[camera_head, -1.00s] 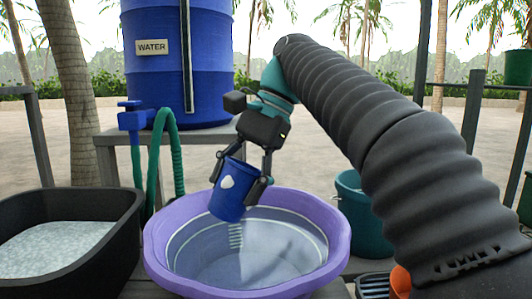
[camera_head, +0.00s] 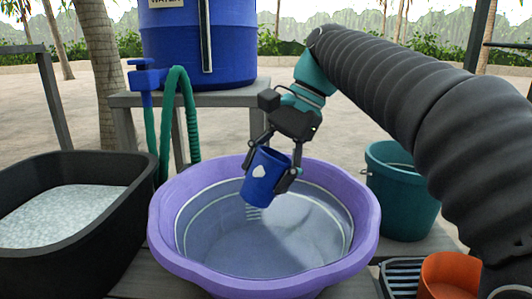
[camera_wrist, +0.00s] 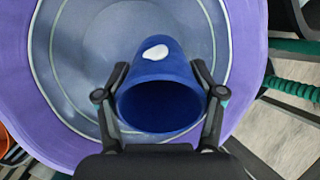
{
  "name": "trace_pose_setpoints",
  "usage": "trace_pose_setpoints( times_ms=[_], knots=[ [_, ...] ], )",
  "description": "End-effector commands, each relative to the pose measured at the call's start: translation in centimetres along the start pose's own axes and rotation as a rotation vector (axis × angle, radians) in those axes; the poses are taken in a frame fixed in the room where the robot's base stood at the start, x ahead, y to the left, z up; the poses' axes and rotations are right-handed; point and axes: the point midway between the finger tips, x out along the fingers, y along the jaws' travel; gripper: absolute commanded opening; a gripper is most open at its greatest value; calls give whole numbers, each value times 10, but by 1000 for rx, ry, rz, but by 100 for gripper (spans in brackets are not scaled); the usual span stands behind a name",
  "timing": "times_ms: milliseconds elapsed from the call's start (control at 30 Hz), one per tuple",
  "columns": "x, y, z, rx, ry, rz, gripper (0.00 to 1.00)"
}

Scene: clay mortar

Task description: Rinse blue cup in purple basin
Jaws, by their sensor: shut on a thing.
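The blue cup (camera_head: 265,177) with a white patch is held by my gripper (camera_head: 271,172) over the purple basin (camera_head: 168,232). My gripper's fingers press on both sides of the cup. The cup is tilted in the head view. In the wrist view, the cup (camera_wrist: 160,92) is between the two fingers (camera_wrist: 160,95), its dark open mouth toward the camera, and the basin (camera_wrist: 80,110) is behind it. The basin looks to hold clear water with pale rings on its inner wall. I cannot tell whether the cup's bottom touches the water.
A black tub (camera_head: 90,240) of pale, grainy contents stands left. A blue barrel (camera_head: 180,50) sits on a grey stand (camera_head: 125,100) behind, with a green hose (camera_head: 190,115). A teal bucket (camera_head: 400,205) and an orange pot (camera_head: 447,275) stand right.

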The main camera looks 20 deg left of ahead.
Motion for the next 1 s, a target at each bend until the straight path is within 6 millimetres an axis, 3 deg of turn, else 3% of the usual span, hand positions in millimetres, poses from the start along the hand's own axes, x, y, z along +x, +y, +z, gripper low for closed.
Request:
trace_pose_setpoints(
  times_ms=[1000],
  knots=[
    [101,32,-43,-2,0,0,33]
  ],
)
